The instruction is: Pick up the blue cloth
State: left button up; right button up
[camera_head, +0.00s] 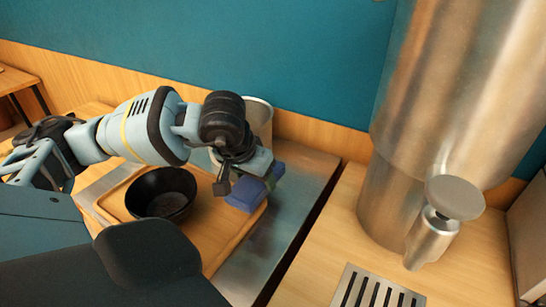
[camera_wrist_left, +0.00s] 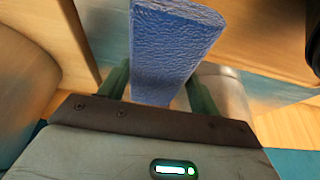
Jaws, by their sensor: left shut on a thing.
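The blue cloth (camera_head: 247,192) is a folded, block-like piece at the right side of the wooden tray (camera_head: 222,240). In the left wrist view the cloth (camera_wrist_left: 170,45) shows a rough blue surface between the two fingers. My left gripper (camera_head: 248,182) reaches in from the left and is shut on the cloth. The left wrist view also shows the gripper (camera_wrist_left: 160,90) with a finger on each side of it. Whether the cloth touches the tray I cannot tell. My right gripper is not in view.
A black bowl (camera_head: 161,191) sits on the tray, left of the cloth. A light-coloured container (camera_head: 259,113) stands behind my gripper. A large metal dispenser (camera_head: 440,110) with a tap stands at the right, with a slotted drain (camera_head: 375,290) below. The steel strip right of the tray is clear.

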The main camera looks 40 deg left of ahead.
aim_at(240, 184)
pick_arm(q)
jog(key=shift+s+a+r+b, duration=0.1)
jog(key=shift+s+a+b, duration=0.1)
jog(key=shift+s, duration=0.75)
jog(key=shift+s+a+r+b, duration=0.1)
jog(key=shift+s+a, duration=0.05)
jog(key=shift+s, duration=0.8)
